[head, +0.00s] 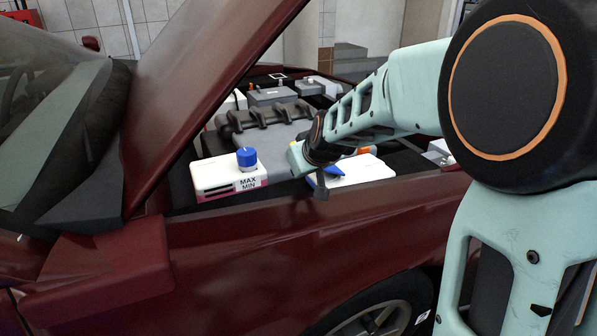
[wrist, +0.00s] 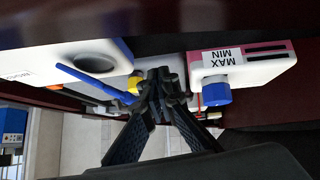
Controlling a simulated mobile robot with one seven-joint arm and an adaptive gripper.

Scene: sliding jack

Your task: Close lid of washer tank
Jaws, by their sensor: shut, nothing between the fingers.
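The washer tank is a white box (head: 360,170) near the fender edge of the engine bay. In the wrist view, which looks upside down, the tank (wrist: 60,77) shows at the left with its round filler opening (wrist: 92,57) uncovered. Its blue lid (wrist: 88,83) stands open, seen nearly edge-on beside the opening. In the head view the lid (head: 332,171) is partly hidden by my gripper (head: 321,188). My gripper (wrist: 157,84) is shut and empty, its fingertips close to the lid's end. I cannot tell whether they touch.
A second white tank (head: 213,178) marked MAX MIN, with a blue cap (head: 247,157), stands left of my gripper; it also shows in the wrist view (wrist: 262,64). The raised red hood (head: 205,75) is at left. The red fender (head: 260,235) borders the bay in front.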

